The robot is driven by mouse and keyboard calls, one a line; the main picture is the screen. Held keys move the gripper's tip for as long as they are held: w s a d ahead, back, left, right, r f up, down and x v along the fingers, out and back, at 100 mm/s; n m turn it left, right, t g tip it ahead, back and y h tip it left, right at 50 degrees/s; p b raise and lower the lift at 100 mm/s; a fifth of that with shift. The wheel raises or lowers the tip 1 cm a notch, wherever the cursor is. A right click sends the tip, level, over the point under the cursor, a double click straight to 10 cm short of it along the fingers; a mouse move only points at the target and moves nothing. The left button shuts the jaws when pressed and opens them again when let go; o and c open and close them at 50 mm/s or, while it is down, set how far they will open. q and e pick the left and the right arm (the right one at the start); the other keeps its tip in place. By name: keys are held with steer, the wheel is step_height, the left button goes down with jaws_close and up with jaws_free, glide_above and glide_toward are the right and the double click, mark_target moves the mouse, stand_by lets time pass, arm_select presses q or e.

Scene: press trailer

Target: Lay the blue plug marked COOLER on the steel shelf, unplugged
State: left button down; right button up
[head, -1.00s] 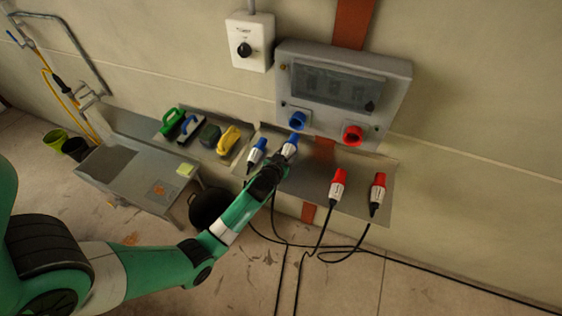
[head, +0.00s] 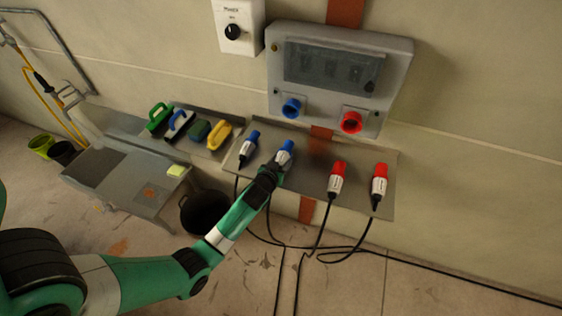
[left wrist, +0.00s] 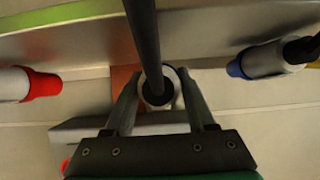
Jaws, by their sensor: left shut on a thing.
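My left gripper (head: 276,168) is shut on a blue-and-white plug (head: 286,151). The plug is at the steel shelf (head: 310,173), below the blue socket (head: 291,108) and apart from it. Whether it touches the shelf I cannot tell. In the left wrist view the plug (left wrist: 172,84) sits between the two fingers, with its black cable (left wrist: 144,40) toward the camera. A second blue plug (head: 250,143) lies on the shelf to the left. The markings on both blue plugs are too small to read. My right gripper is not in view.
Two red plugs (head: 338,178) (head: 380,184) lie on the shelf to the right. A red socket (head: 351,122) is on the grey box (head: 394,70). Brushes and floats (head: 200,131) lie on the ledge at left. Black cables (head: 324,240) hang below the shelf.

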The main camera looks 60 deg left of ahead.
arm_select(q)
steer(key=shift+f, duration=0.55)
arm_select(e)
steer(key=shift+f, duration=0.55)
arm_select(q)
steer(key=shift+c, duration=0.7)
jaws_free()
steer(key=p+v, duration=0.2)
steer(key=v, duration=0.9)
steer(key=shift+s+d+p, duration=0.2)
steer(key=shift+d+p, duration=0.05)
steer(key=shift+p, duration=0.15)
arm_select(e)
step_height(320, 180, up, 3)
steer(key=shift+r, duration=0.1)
arm_select(q)
steer(key=shift+r, duration=0.15)
